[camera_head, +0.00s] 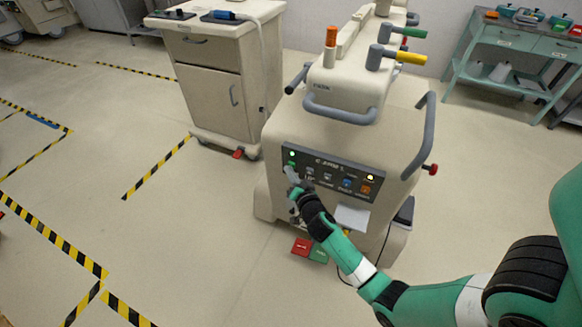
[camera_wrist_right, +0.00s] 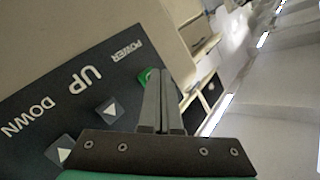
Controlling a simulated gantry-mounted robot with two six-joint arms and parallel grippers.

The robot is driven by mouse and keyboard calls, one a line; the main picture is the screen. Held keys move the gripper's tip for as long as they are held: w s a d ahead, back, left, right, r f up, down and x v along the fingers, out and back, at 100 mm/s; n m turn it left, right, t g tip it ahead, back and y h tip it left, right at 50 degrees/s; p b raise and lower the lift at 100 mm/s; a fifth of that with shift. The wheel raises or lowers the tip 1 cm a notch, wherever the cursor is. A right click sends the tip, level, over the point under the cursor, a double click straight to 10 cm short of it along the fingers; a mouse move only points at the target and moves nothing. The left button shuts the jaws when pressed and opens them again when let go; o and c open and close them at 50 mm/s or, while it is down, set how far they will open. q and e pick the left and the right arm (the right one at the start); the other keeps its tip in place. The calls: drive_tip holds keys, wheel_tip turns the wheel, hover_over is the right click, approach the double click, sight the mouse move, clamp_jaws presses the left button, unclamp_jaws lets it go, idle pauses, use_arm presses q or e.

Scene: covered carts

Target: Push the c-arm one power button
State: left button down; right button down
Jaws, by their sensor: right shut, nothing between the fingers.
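The c-arm one (camera_head: 410,112) is a beige wheeled unit with a dark control panel (camera_head: 330,177) on its front. The panel also fills the left of the right wrist view (camera_wrist_right: 72,92), with the labels POWER, UP and DOWN. The green power button (camera_wrist_right: 146,77) is beside the POWER label, partly hidden behind my fingertips. My right gripper (camera_head: 288,170) is at the panel's left end, its fingers shut and empty. In the wrist view its fingertips (camera_wrist_right: 160,72) overlap the button's edge; I cannot tell whether they touch it. My left gripper is not in view.
A grey handle (camera_head: 340,113) spans the unit above the panel, and another (camera_head: 425,140) is on its right side. Red and green pedals (camera_head: 302,247) lie on the floor below. A beige cabinet cart (camera_head: 215,75) stands at the back left.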

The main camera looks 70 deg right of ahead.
drive_tip(key=shift+d, duration=0.25)
idle(0.3)
drive_tip(key=shift+a+b, duration=0.4)
drive_tip(key=shift+a, duration=0.3)
drive_tip(key=shift+a, duration=0.1)
drive_tip(key=a+b, duration=0.3)
drive_tip(key=a, duration=0.2)
drive_tip(key=shift+w+a, duration=0.1)
drive_tip(key=shift+a, duration=0.3)
